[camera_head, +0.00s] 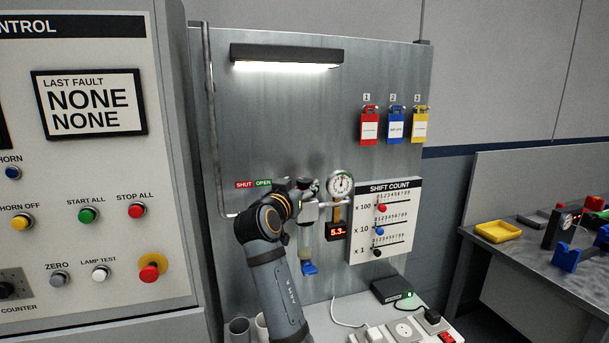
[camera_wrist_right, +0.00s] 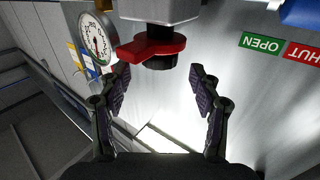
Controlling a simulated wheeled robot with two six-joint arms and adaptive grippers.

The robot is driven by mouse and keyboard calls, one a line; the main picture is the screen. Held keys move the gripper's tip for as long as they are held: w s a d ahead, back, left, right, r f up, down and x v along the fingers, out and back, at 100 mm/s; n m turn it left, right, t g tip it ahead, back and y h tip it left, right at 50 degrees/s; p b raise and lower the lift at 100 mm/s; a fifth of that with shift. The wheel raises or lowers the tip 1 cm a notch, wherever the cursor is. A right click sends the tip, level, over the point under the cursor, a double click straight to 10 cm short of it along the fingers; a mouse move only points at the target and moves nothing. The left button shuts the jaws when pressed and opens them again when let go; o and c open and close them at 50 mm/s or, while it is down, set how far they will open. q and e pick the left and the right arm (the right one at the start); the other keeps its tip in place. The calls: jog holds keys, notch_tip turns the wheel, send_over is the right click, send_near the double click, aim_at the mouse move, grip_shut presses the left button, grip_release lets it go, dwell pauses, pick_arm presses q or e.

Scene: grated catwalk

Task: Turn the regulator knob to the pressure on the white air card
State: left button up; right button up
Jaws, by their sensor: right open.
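The regulator (camera_head: 308,212) hangs on the grey metal panel, partly behind my right arm, with a clear bowl and blue bottom piece below. A round dial gauge (camera_head: 341,184) is at its right, above a red digital readout (camera_head: 336,232) that seems to show 5.3. In the right wrist view, a dark round knob (camera_wrist_right: 160,62) shows under a red lever (camera_wrist_right: 150,46). My right gripper (camera_wrist_right: 164,82) is open, its fingers apart on either side of the knob and short of it. In the head view it (camera_head: 290,186) is largely hidden by its own wrist. I cannot make out a white air card.
SHUT and OPEN labels (camera_head: 254,184) sit left of the regulator. A shift count board (camera_head: 385,215) is close on the right. A vertical pipe (camera_head: 213,120) runs at left. A bench with sockets (camera_head: 404,330) lies below. The panel above the regulator is clear.

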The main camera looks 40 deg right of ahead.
aim_at(303, 183)
jog(key=p+x, duration=0.1)
jog(key=x, duration=0.3)
jog(key=shift+w+d, duration=0.15)
jog(key=shift+d, duration=0.1)
jog(key=c, duration=1.2)
jog(key=shift+f+n+t+y, duration=0.1)
jog(key=shift+n+t+y, duration=0.2)
jog(key=shift+t+y, duration=0.15)
